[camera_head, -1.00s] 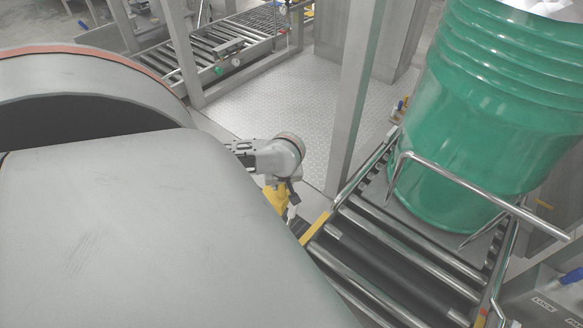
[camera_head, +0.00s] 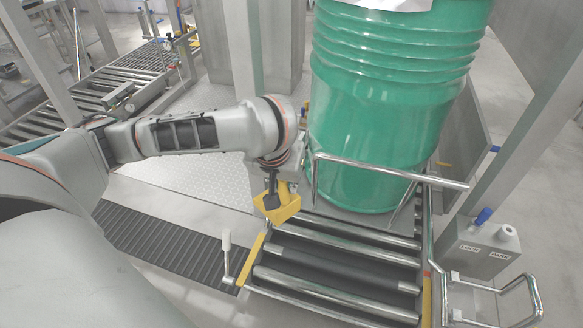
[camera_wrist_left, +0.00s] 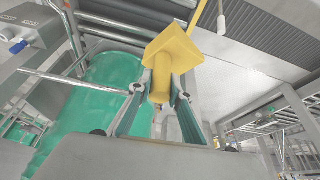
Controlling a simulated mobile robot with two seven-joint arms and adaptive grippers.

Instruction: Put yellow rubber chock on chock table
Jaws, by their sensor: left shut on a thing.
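The yellow rubber chock (camera_head: 284,205) is a wedge-like block with a stem-like grip. My left gripper (camera_head: 277,190) is shut on it and holds it near the left edge of the roller conveyor, close to the green drum. In the left wrist view the chock (camera_wrist_left: 173,56) sits at the fingertips, its grip between the two fingers of the left gripper (camera_wrist_left: 160,92). I cannot make out the chock table for certain in these frames. My right gripper is not in view.
The green drum (camera_head: 375,110) stands on the roller conveyor (camera_head: 335,265) behind a bent metal rail (camera_head: 390,172). A white-handled lever (camera_head: 227,250) rises left of the conveyor. A grey box (camera_head: 480,250) stands at the right. A dark ribbed strip (camera_head: 150,237) lies on the left.

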